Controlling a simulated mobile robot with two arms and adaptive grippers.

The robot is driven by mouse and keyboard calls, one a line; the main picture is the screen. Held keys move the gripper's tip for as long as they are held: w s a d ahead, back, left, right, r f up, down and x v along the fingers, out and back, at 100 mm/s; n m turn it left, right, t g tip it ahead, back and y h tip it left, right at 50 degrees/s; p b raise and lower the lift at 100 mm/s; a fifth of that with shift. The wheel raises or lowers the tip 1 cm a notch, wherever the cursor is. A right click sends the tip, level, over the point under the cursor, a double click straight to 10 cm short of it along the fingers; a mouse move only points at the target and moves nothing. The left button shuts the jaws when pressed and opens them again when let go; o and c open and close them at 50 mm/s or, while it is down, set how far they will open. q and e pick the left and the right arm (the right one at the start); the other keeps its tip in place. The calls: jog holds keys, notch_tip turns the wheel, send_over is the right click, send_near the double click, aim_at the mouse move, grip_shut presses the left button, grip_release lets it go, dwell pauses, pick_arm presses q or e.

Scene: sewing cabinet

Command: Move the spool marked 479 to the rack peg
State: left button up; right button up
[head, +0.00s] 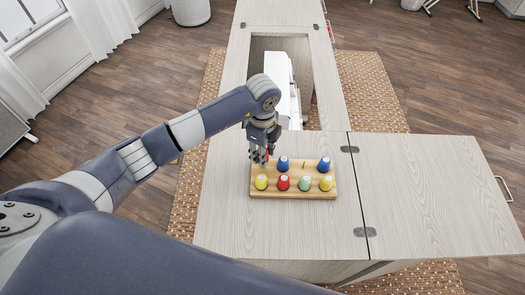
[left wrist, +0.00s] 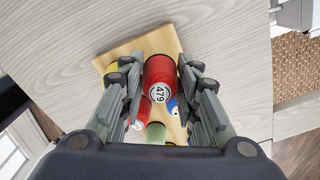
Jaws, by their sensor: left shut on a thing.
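The red spool marked 479 (left wrist: 161,72) sits between the fingers of my left gripper (left wrist: 158,90) in the left wrist view, its white numbered end facing the camera. In the head view my left gripper (head: 262,154) is over the back left corner of the wooden rack (head: 294,195), shut on this spool, which is mostly hidden by the fingers. A bare rack peg (head: 304,165) stands in the back row between two blue spools. My right gripper is not in view.
The rack also holds a blue spool (head: 283,164), another blue spool (head: 324,165), and a front row of yellow (head: 261,183), red (head: 283,184), green (head: 304,184) and yellow (head: 326,184) spools. A white machine (head: 281,85) is in the cabinet opening behind. The right tabletop (head: 430,190) is clear.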

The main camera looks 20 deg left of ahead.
pick_arm(q)
jog(key=shift+f+b, duration=0.9)
jog(key=shift+f, duration=0.55)
jog(key=o, duration=0.9)
jog(key=shift+r, duration=0.15)
notch_tip(320, 180, up, 12)
jog(key=shift+f, duration=0.1)
jog(key=shift+f, duration=0.1)
